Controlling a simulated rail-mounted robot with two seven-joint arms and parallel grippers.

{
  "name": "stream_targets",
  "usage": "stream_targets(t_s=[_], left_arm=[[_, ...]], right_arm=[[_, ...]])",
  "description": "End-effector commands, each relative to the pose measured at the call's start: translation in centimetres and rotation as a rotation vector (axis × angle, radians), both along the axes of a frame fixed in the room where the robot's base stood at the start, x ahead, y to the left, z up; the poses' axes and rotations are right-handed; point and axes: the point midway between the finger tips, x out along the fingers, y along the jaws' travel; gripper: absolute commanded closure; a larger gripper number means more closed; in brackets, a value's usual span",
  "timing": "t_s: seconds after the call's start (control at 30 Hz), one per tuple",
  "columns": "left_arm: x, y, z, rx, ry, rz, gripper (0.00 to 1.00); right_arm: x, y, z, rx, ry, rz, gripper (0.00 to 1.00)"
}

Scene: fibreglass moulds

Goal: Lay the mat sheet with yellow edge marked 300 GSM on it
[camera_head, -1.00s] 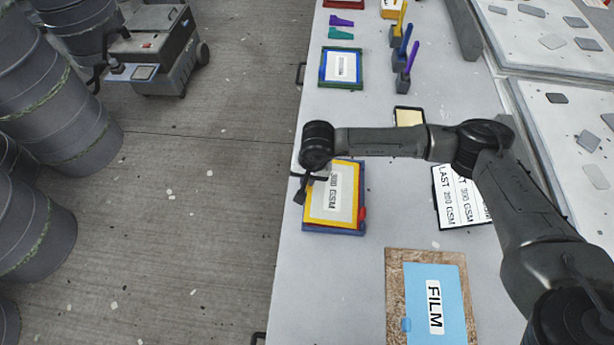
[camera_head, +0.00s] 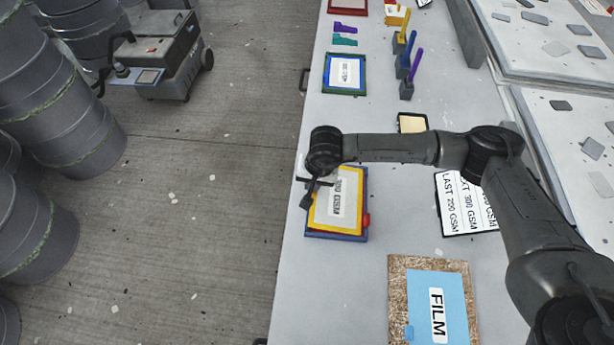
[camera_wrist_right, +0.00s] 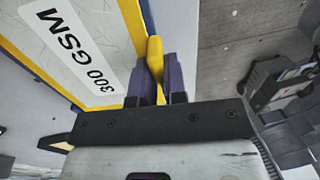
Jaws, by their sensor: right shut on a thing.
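The mat sheet with the yellow edge (camera_head: 348,222) is marked 300 GSM. It lies over a blue-edged piece (camera_head: 334,237), which shows along its lower and right sides. I cannot tell whether the sheet rests fully on it. My right gripper (camera_head: 309,192) is at the sheet's left edge. In the right wrist view my right gripper (camera_wrist_right: 160,78) is shut on the sheet's yellow tab (camera_wrist_right: 155,55), and the label of the sheet (camera_wrist_right: 100,85) is readable. The sheet's upper left part is hidden by my wrist in the head view. My left gripper is not in view.
A board marked FILM (camera_head: 420,295) lies nearer on the table (camera_head: 390,225). A card reading LAST 200 GSM (camera_head: 465,205) lies right of the sheet. A blue and green framed sheet (camera_head: 344,72) lies farther back. Several coloured handles stand in grey blocks (camera_head: 406,90).

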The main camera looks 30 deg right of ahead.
Motion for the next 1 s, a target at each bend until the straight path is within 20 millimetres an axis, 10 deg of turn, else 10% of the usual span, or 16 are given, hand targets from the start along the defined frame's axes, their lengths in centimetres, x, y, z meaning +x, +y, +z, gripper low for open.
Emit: stream_targets(t_s=[1.0], left_arm=[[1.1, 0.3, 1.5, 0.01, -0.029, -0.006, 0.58]], right_arm=[[-0.5, -0.2, 0.0, -0.112, 0.119, 0.005, 1.0]])
